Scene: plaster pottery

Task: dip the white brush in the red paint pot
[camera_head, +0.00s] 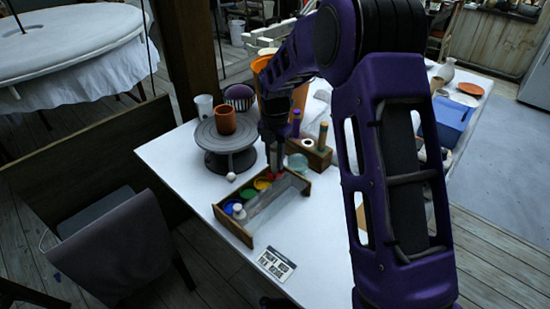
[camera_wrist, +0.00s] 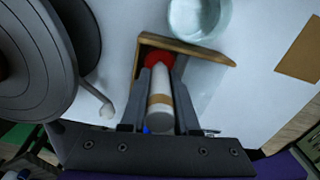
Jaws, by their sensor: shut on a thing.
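In the wrist view, the brush's far end overlaps the red paint pot (camera_wrist: 153,59) in the corner of the wooden tray. I cannot tell whether the tip is inside the pot or just above it. In the head view, my gripper (camera_head: 275,163) points down over the tray's far end. The red pot shows only partly there, and the brush is hard to make out.
The wooden tray (camera_head: 234,228) also holds yellow, green (camera_head: 250,195) and blue pots. A grey turntable (camera_head: 225,143) with a terracotta cup (camera_head: 225,119) stands left of it. A glass bowl (camera_wrist: 200,36) lies just beyond the tray. A wooden tool block (camera_head: 318,155) is to the right.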

